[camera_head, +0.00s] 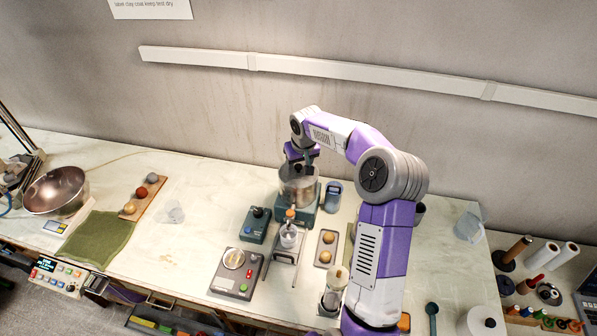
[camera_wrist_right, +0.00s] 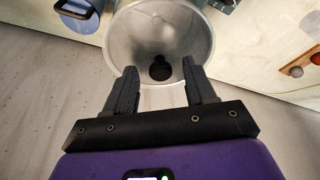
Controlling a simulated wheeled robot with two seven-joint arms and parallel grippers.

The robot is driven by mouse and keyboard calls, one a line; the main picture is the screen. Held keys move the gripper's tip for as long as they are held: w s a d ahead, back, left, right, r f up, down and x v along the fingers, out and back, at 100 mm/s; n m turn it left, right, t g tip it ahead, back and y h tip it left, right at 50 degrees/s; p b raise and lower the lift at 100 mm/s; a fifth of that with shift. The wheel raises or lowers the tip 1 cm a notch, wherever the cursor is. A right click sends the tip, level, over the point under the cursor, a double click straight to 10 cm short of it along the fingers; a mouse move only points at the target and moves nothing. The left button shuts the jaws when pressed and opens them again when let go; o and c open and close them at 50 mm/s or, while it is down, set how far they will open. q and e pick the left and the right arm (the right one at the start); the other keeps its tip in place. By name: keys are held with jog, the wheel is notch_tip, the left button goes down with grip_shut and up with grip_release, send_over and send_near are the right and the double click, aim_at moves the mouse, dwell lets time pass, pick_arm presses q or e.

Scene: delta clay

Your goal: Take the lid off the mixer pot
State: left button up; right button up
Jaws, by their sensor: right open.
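The mixer pot (camera_head: 297,189) is a grey, shiny pot on a teal base (camera_head: 296,214) near the back of the table. In the right wrist view its round grey top, which looks like the lid (camera_wrist_right: 150,30), fills the upper middle, with a black knob (camera_wrist_right: 160,69) on it. My right gripper (camera_head: 302,158) is over the pot from above. In the wrist view its open fingers (camera_wrist_right: 159,72) stand on either side of the knob, with gaps visible; I cannot tell how deep the knob sits between them. My left gripper is not in view.
A small teal device (camera_head: 255,225), a glass jar on a stand (camera_head: 289,236) and a tray with balls (camera_head: 326,248) stand close in front of the pot. A blue-grey container (camera_head: 333,196) is just right of it. The table left of centre is mostly clear.

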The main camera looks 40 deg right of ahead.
jog(key=shift+w, duration=0.1)
jog(key=c, duration=1)
grip_shut()
jog(key=shift+r, duration=0.1)
